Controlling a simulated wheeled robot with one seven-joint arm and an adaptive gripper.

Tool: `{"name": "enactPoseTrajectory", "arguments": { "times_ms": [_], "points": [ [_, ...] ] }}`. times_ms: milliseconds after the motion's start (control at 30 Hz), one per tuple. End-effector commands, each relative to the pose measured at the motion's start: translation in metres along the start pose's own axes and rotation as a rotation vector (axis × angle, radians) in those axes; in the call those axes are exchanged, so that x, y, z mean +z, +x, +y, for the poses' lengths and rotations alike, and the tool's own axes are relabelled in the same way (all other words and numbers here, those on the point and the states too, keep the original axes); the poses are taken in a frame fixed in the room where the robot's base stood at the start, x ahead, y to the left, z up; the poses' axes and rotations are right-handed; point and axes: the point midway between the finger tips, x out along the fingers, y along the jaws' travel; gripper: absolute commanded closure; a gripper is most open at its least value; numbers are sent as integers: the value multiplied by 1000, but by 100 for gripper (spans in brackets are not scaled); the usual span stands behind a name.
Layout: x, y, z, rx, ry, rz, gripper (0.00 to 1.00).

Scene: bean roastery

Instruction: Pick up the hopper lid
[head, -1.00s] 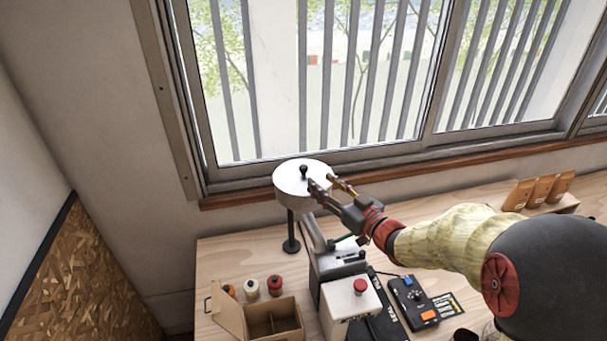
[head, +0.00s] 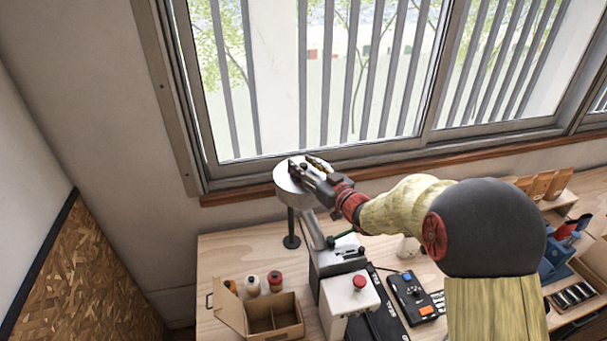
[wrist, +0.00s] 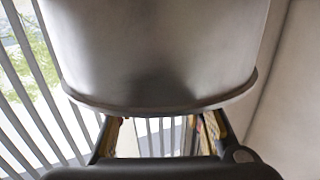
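The hopper lid (head: 284,173) is the flat pale round top of the grey metal hopper (head: 290,200), with a small dark knob (head: 303,167) near its middle. The lid sits level on the hopper. My gripper (head: 302,164) reaches in from the right over the lid, one finger on each side of the knob. In the wrist view, the fingers (wrist: 162,135) stand wide apart past the rim (wrist: 160,106). The knob is hidden there, and I cannot tell whether a finger touches it.
A black control box (head: 410,298) is to the right.

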Motion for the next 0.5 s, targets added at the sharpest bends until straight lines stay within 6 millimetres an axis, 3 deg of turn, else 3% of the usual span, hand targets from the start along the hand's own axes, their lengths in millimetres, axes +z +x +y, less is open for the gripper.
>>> {"name": "enactPoseTrajectory", "arguments": {
  "times_ms": [100, 500],
  "points": [
    [0, 0, 0, 0, 0, 0, 60],
    [0, 0, 0, 0, 0, 0, 83]
  ]
}}
